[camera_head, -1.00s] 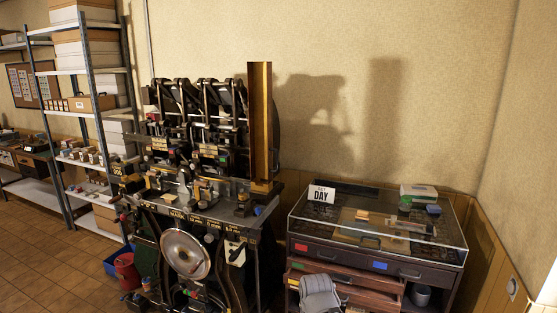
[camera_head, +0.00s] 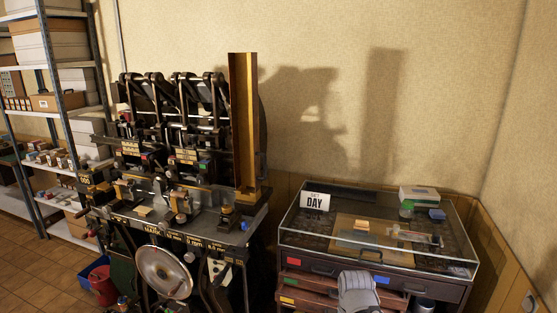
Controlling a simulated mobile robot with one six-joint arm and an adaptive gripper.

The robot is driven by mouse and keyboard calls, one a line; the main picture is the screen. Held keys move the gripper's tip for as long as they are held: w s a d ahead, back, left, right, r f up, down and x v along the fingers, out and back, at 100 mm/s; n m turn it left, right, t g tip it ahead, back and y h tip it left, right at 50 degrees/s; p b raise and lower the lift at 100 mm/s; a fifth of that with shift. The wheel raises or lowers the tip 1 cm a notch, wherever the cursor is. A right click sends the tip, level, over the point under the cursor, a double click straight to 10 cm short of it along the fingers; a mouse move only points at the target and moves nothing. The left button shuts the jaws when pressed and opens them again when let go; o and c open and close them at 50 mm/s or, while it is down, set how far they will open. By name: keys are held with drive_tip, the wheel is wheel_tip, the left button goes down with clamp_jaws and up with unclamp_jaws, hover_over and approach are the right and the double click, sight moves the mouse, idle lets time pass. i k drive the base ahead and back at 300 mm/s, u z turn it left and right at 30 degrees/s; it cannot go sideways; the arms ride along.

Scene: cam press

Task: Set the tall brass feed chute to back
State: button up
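The tall brass feed chute (camera_head: 243,125) stands upright at the right end of the dark press (camera_head: 160,185). It is a long open channel, bright along one edge and darker inside. Its foot meets a small brass block (camera_head: 250,194) on the press table. Any position marks for the chute are too small to read. A light grey rounded part at the bottom edge, in front of the drawers, looks like part of my arm. I see no gripper fingers, and nothing of mine touches the chute.
A glass-topped cabinet (camera_head: 290,243) with open drawers stands right of the press. A "DAY" sign (camera_head: 315,202) stands on it. A large metal disc (camera_head: 164,272) is on the press front. Shelves (camera_head: 50,110) stand left. A red bucket (camera_head: 103,285) is on the floor.

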sight(243, 74)
drive_tip(key=z, duration=0.1)
drive_tip(key=i, duration=1.35)
drive_tip(key=u, duration=0.75)
